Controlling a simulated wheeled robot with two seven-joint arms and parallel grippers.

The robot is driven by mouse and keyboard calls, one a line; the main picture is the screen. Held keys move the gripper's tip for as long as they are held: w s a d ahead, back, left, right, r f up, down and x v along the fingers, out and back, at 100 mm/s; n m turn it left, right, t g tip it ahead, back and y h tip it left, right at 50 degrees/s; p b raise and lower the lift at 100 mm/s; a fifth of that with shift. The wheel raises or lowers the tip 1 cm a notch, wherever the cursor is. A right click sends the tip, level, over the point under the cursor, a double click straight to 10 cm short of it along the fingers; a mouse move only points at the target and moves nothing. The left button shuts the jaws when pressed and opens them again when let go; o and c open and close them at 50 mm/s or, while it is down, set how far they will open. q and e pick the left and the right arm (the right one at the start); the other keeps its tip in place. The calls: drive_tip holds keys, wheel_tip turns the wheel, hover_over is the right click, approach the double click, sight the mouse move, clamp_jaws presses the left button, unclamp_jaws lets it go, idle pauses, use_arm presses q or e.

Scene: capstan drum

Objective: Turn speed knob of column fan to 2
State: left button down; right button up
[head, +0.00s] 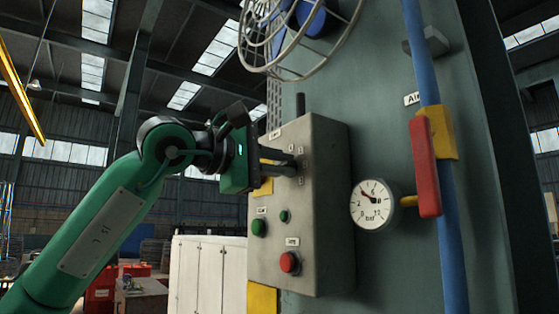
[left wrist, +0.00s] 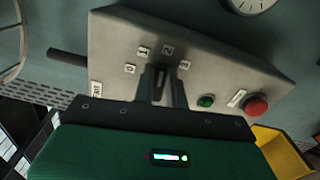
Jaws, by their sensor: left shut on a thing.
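The grey control box (head: 325,230) is on the column, below the wire fan cage (head: 285,72). My left gripper (head: 293,163) reaches in from the left and is shut on the speed knob. In the left wrist view the dark knob (left wrist: 160,84) sits between my left fingers (left wrist: 163,88), which hide most of it. Small number plates curve around it: 0 (left wrist: 130,69), 1 (left wrist: 143,51), 2 (left wrist: 168,51) and 3 (left wrist: 185,64). I cannot tell for sure which number the knob points at. My right gripper is not in view.
Below the knob on the box are a green button (head: 259,228), a small green lamp (head: 285,216) and a red button (head: 290,262). To the right are a pressure gauge (head: 373,205), a red lever (head: 428,170) and a blue pipe (head: 452,250). White cabinets (head: 208,275) stand behind.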

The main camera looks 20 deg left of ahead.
use_arm(q)
drive_tip(key=shift+m, duration=0.6)
drive_tip(key=shift+f, duration=0.1)
drive_tip(key=c, duration=1.4)
unclamp_jaws()
drive_tip(key=shift+c, duration=0.2)
drive_tip(key=b+v, duration=0.4)
drive_tip(key=v, duration=0.9)
drive_tip(key=shift+s+a, duration=0.25)
drive_tip(key=shift+s, duration=0.05)
